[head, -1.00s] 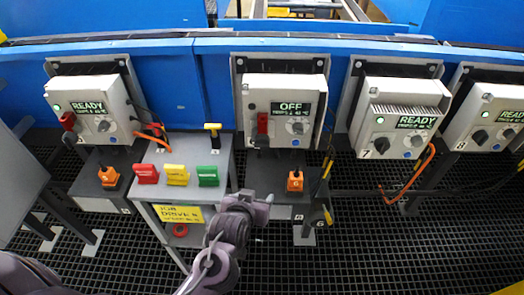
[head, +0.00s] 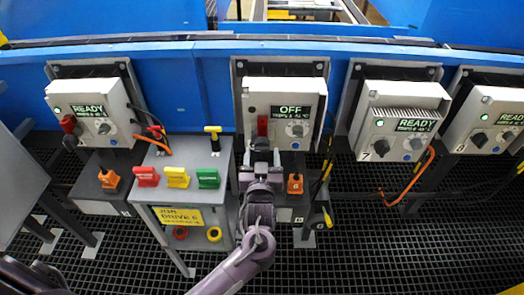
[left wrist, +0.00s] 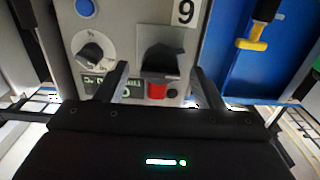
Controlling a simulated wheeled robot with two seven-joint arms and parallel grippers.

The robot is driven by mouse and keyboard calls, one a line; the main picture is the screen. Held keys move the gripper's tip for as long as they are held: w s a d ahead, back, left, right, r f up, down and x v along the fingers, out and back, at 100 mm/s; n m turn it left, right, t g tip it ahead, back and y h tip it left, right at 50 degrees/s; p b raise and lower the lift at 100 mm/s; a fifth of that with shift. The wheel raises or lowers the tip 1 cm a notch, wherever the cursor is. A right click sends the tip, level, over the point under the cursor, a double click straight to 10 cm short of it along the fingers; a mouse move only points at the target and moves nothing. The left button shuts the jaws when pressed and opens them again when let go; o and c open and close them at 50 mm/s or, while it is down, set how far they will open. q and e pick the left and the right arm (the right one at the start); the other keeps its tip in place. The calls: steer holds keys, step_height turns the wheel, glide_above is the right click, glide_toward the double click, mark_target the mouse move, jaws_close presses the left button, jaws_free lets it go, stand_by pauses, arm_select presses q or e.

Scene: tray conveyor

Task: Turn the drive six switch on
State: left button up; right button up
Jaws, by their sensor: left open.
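The drive six box (head: 285,103) is light grey, hangs on the blue wall, and its display reads OFF. Its red switch (head: 262,126) is on the left of its front, above my gripper. In the left wrist view, which is upside down, the switch (left wrist: 157,62) shows as a black handle with a red part, beside a number plate. My left gripper (head: 262,150) is just in front of the lower part of the box. Its open fingers (left wrist: 158,72) stand on either side of the switch. I cannot tell whether they touch it. My right gripper is out of view.
Neighbouring drive boxes (head: 402,112) read READY. A grey cart (head: 150,196) at left carries red, yellow and green blocks (head: 208,178) and a yellow note. An orange switch (head: 295,184) sits below drive six, right of my arm. The grating floor in front is open.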

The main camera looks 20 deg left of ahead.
arm_select(q)
steer(key=shift+x, duration=0.8)
steer(key=c, duration=1)
steer(key=shift+o, duration=0.2)
